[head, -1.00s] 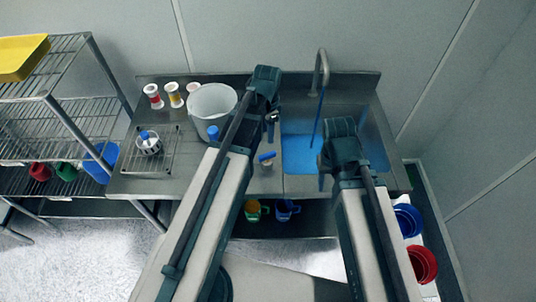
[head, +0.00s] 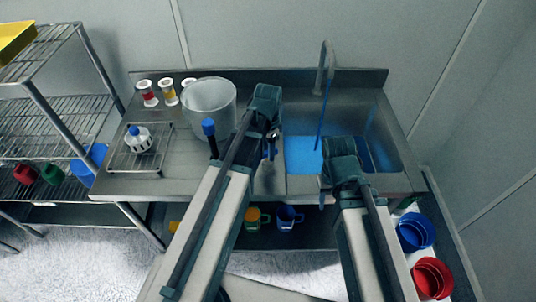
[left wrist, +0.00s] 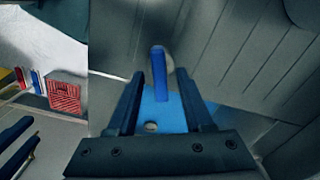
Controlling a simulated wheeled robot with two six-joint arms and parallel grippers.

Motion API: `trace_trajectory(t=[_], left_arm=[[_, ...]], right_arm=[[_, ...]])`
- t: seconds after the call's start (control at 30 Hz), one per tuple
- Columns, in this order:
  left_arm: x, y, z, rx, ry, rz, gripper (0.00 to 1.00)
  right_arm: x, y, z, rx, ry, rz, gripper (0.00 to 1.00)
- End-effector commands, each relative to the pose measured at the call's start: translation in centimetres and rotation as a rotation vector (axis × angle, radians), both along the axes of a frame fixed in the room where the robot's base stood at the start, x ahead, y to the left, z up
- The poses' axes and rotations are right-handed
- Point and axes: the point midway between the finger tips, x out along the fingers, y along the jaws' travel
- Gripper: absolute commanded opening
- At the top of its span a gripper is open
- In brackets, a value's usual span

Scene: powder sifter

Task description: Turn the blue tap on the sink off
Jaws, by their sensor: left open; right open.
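The sink (head: 395,140) is on the right of the steel counter, with blue water in it. A curved grey faucet (head: 328,62) stands behind it, and a thin blue stream (head: 321,120) runs down from its spout. In the left wrist view the blue tap (left wrist: 158,65) shows as a blue bar with a pale round part beside it. My left gripper (left wrist: 162,80) is open, its fingers on either side of the bar; contact cannot be told. In the head view my left gripper (head: 270,148) hides most of the tap. My right gripper (head: 324,185) is open and empty at the sink's front edge.
A large pale bucket (head: 208,98) and small containers (head: 147,92) stand at the counter's back left. A blue-topped dark item (head: 209,128) is beside my left arm. A wire rack (head: 120,160) is at left. Cups (head: 289,217) sit on the shelf below.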

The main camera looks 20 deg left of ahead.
Motion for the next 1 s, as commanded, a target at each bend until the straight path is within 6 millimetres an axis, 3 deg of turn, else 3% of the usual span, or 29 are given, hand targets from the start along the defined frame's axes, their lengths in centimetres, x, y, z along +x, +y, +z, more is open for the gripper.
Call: trace_trajectory(t=[0.27,0.5,0.57,1.0], left_arm=[[0.00,0.00,-0.07,0.000,0.000,0.000,0.51],[0.00,0.00,-0.08,0.000,0.000,0.000,0.08],[0.00,0.00,-0.08,0.000,0.000,0.000,0.00],[0.01,0.01,-0.08,0.000,0.000,0.034,0.00]], right_arm=[[0.00,-0.01,-0.07,0.000,0.000,0.000,0.51],[-0.01,0.00,-0.08,0.000,0.000,0.000,0.51],[-0.01,0.00,-0.08,0.000,0.000,0.000,0.51],[-0.01,0.00,-0.08,0.000,0.000,0.000,0.51]])
